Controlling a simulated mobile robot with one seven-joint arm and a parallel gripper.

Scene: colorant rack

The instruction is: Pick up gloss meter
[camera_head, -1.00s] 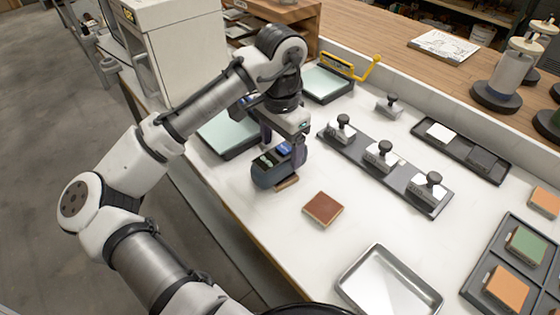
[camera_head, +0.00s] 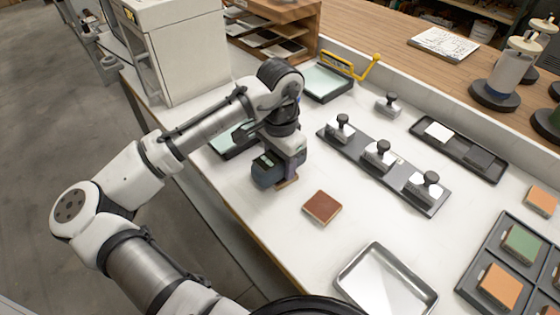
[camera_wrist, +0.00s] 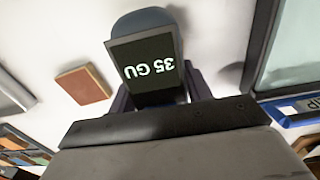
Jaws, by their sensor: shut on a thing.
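The gloss meter (camera_head: 268,170) is a dark blue-grey block near the table's front edge, left of a brown tile. In the wrist view its dark screen (camera_wrist: 147,68) reads "35 GU". My gripper (camera_head: 290,165) points down and is shut on the gloss meter; in the wrist view the fingers (camera_wrist: 160,95) sit on either side of its body. A brown tile edge (camera_head: 288,183) shows under the meter. I cannot tell whether the meter touches it.
A loose brown tile (camera_head: 322,207) lies to the right, with a metal tray (camera_head: 343,283) below it. A dark rail with several knobbed blocks (camera_head: 352,155) stands behind. A glass-topped pad (camera_head: 222,147) lies behind my arm. White table is clear between them.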

